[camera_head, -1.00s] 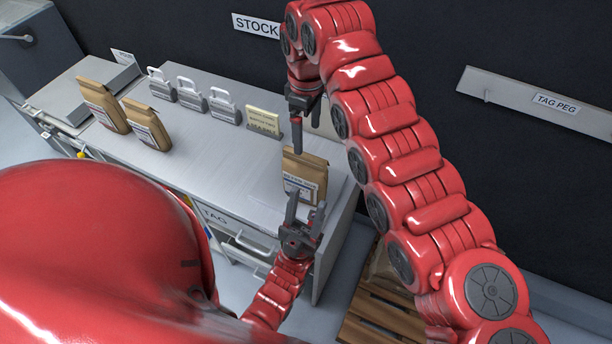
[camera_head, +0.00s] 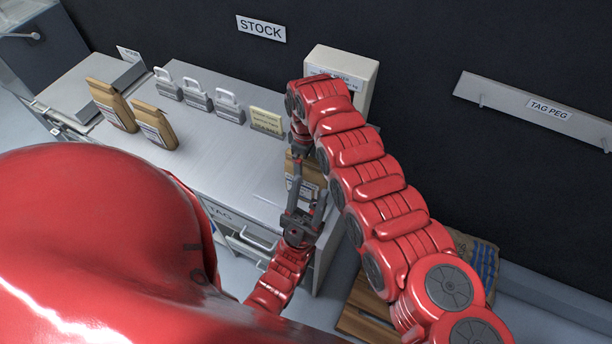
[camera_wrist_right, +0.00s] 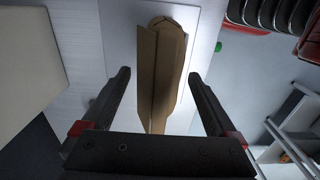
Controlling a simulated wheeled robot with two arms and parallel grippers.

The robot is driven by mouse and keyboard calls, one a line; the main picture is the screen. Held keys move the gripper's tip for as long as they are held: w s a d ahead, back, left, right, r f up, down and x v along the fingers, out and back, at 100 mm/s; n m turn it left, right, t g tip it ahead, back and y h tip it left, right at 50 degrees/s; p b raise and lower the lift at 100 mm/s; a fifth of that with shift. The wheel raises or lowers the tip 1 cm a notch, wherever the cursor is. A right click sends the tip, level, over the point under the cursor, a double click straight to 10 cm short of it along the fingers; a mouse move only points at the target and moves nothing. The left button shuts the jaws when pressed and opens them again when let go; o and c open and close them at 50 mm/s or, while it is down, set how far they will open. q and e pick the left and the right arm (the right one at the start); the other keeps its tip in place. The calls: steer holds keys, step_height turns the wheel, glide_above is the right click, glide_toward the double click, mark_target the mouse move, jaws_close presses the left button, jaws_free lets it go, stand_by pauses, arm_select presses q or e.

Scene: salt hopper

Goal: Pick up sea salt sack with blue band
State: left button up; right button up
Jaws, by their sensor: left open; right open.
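A tan paper sack (camera_head: 308,178) with a pale label stands upright near the right end of the counter. My right arm and grippers partly cover it, and a blue band is too small to make out clearly. In the right wrist view the sack (camera_wrist_right: 160,70) lies between the two open fingers of my right gripper (camera_wrist_right: 159,76), with gaps on both sides. In the head view my right gripper is over the sack and mostly hidden by its arm. My left gripper (camera_head: 308,192) is open in front of the sack; contact cannot be told.
Two similar tan sacks (camera_head: 112,106) (camera_head: 154,126) stand at the left of the counter (camera_head: 215,150). Several grey handled weights (camera_head: 198,96) and a yellow card (camera_head: 266,122) line the back. A white box (camera_head: 342,66) is behind my right arm. A blue-marked sack (camera_head: 484,262) lies lower right.

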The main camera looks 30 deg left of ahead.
steer(key=shift+f, duration=0.6)
jaws_close()
steer(key=shift+r, duration=0.1)
